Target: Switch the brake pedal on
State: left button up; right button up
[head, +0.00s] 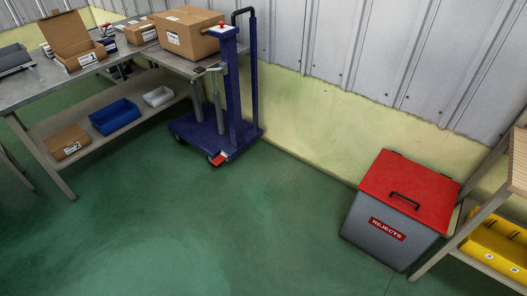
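A blue wheeled stick wrapper cart (236,95) stands on the green floor beside the workbench, near the wall. A small red brake pedal (218,159) sticks out low at the front corner of its base, close to the floor by a wheel. The pedal is too small to tell whether it is pressed down or raised. A red button tops the cart's column, and a black handle rises behind it. Neither of my grippers is in view.
A grey workbench (30,93) with cardboard boxes (183,36) and a lower shelf is at left. A grey bin marked REJECTS (375,234) with a red lid stands at right, beside a wooden-topped table (490,205). The floor (200,235) between them is clear.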

aim_at(220, 159)
jog(key=j+u, duration=0.1)
jog(key=j, duration=0.3)
jog(key=i+j+u, duration=0.15)
jog(key=j, duration=0.25)
jog(key=i+u, duration=0.2)
jog(key=u, duration=0.25)
jog(key=i+l+u, duration=0.15)
jog(key=u, duration=0.3)
